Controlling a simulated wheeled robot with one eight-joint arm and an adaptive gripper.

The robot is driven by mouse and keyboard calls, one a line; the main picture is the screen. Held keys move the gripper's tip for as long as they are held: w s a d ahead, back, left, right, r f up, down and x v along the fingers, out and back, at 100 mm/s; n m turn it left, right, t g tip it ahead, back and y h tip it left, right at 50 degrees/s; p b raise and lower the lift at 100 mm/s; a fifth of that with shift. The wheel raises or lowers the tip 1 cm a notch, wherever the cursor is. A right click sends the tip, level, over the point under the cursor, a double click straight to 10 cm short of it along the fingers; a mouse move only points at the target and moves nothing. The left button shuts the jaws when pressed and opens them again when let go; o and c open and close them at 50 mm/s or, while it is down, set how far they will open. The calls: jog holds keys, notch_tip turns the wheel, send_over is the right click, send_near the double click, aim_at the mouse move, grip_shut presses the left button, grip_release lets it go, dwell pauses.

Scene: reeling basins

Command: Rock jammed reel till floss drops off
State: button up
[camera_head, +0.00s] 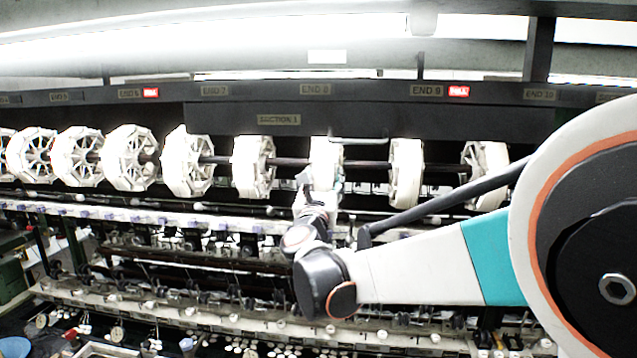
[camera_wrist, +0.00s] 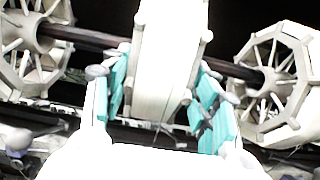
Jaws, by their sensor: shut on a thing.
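A white reel (camera_head: 326,160) sits on the dark shaft below the END 8 label in the head view. In the wrist view the same reel (camera_wrist: 158,70) fills the middle, its pale rim running between my fingers. My gripper (camera_head: 318,187) is at the lower front of this reel. In the wrist view my gripper (camera_wrist: 160,100) has its teal-padded fingers on both sides of the rim, shut on it. Any floss caught on the reel cannot be made out. My wrist hides the reel's lower part in the head view.
Other white reels stand along the shaft, the closest at left (camera_head: 253,166) and right (camera_head: 405,173). A dark beam with END labels (camera_head: 315,90) runs above. A metal bar handle (camera_head: 358,140) is just above right of the held reel. Crowded machinery and basins lie below.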

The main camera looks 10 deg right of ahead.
jog(key=shift+w+d+f+t+b, duration=0.1)
jog(key=shift+f+t+b, duration=0.25)
jog(key=shift+b, duration=0.45)
jog(key=shift+w+f+t+h+b, duration=0.2)
jog(key=shift+f+t+h+b, duration=0.4)
jog(key=shift+b, duration=1.15)
jog(key=shift+r, duration=0.2)
jog(key=shift+s+r+y+p, duration=0.1)
jog(key=shift+r+y+p, duration=0.25)
jog(key=shift+p, duration=0.4)
jog(key=shift+r+g+p, duration=0.15)
jog(key=shift+g+p, duration=0.2)
jog(key=shift+p, duration=0.05)
jog(key=shift+s+r+g+y+p, duration=0.25)
jog(key=shift+g+p, duration=0.35)
jog(key=shift+p, duration=0.25)
jog(key=shift+r, duration=0.15)
jog(key=shift+r+g+p, duration=0.3)
jog(key=shift+g+p, duration=0.1)
jog(key=shift+p, duration=0.45)
jog(key=shift+s+r+g+y+p, duration=0.1)
jog(key=shift+r+g+y+p, duration=0.35)
jog(key=shift+p, duration=0.8)
